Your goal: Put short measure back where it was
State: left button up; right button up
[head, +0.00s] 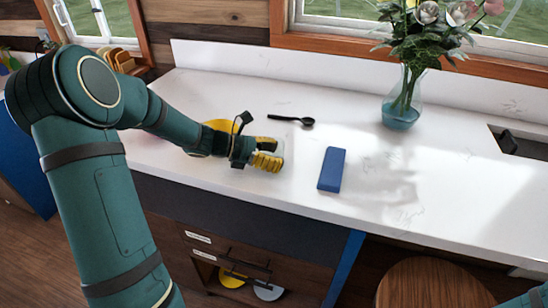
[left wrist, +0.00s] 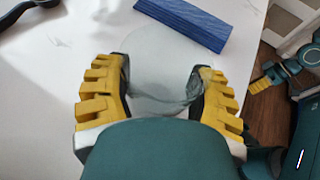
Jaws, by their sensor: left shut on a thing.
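My left gripper (head: 266,154) is low over the white counter, left of a blue block. It is shut on a clear, see-through vessel (left wrist: 160,78), which I take to be the short measure. In the left wrist view the vessel sits between the two yellow fingers (left wrist: 160,92), its round outline reaching close to the blue block. In the head view the vessel is barely visible. I cannot tell whether it touches the counter. What looks like my right gripper (left wrist: 262,82) shows small at the right of the left wrist view; its opening is unclear.
The blue block (head: 332,169) lies just right of the left gripper. A black spoon (head: 291,120) lies behind. A glass vase of flowers (head: 402,110) stands further right, near the sink (head: 520,145). A yellow item (head: 218,125) is partly hidden behind my arm. The counter's front right is clear.

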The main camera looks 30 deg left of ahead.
pick_arm(q)
jog(key=shift+f, duration=0.2)
jog(key=shift+f, duration=0.2)
jog(key=o, duration=1.3)
jog(key=shift+r, duration=0.1)
jog(key=shift+r, duration=0.2)
jog(key=p+v, duration=0.1)
jog(key=v, duration=1.1)
jog(key=shift+f+p, duration=0.1)
jog(key=shift+p, duration=0.25)
